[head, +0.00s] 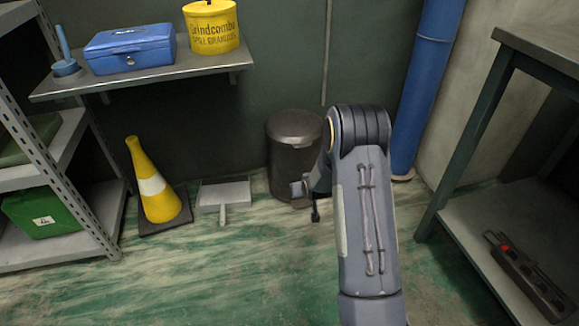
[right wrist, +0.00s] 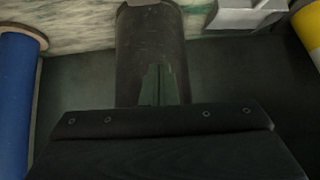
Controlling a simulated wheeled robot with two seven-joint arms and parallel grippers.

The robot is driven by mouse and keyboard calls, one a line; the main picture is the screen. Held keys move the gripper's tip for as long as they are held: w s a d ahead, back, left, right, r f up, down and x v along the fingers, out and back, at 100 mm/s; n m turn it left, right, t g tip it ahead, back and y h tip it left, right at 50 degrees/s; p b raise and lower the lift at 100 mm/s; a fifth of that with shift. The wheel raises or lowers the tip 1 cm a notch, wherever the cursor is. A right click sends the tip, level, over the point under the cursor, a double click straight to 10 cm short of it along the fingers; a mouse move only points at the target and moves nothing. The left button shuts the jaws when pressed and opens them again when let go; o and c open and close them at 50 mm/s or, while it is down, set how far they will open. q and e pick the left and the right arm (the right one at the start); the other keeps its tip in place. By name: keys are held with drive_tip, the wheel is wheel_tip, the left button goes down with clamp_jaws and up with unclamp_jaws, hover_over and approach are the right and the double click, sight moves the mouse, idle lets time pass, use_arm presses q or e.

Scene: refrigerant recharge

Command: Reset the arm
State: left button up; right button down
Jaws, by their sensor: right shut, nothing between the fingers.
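My right arm (head: 365,200) rises from the bottom of the head view, bent at the elbow, with its forearm mostly hidden behind the elbow. My right gripper (right wrist: 162,128) shows as a dark housing across the bottom of the right wrist view; it is shut and empty. Its fingers are hard to make out against the dark background. A dark pedal bin (head: 292,140) stands on the floor behind the arm; it also shows in the right wrist view (right wrist: 150,45), upside down. My left gripper is not in view.
A wall shelf (head: 165,77) holds a blue cash box (head: 130,48) and a yellow tin (head: 211,27). A yellow cone (head: 152,180) and dustpan (head: 224,195) stand left of the bin. A blue pipe (head: 420,80) and workbench (head: 535,50) are at right.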

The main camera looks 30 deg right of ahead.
drive_tip(key=s+a+r+y+p, duration=0.1)
drive_tip(key=s+a+r, duration=0.35)
drive_tip(key=r, duration=0.25)
drive_tip(key=s+a+r+y+p, duration=0.1)
drive_tip(key=s+a+r+y, duration=0.15)
drive_tip(key=s+r, duration=0.4)
drive_tip(key=s+a+r+p, duration=0.1)
drive_tip(key=s+a+r, duration=0.25)
drive_tip(key=r, duration=0.55)
drive_tip(key=s+a+r+n+g+y+p, duration=0.1)
drive_tip(key=s+a+r+y, duration=0.15)
drive_tip(key=s+a, duration=0.5)
drive_tip(key=s+a+r+n+g+y+p, duration=0.1)
drive_tip(key=s+a+r, duration=0.25)
drive_tip(key=s, duration=0.75)
wheel_tip(320, 180, up, 37)
drive_tip(key=p, duration=3.7)
drive_tip(key=shift+s+a, duration=0.2)
drive_tip(key=shift+s, duration=0.05)
drive_tip(key=shift+r, duration=0.1)
drive_tip(key=shift+s+d, duration=0.1)
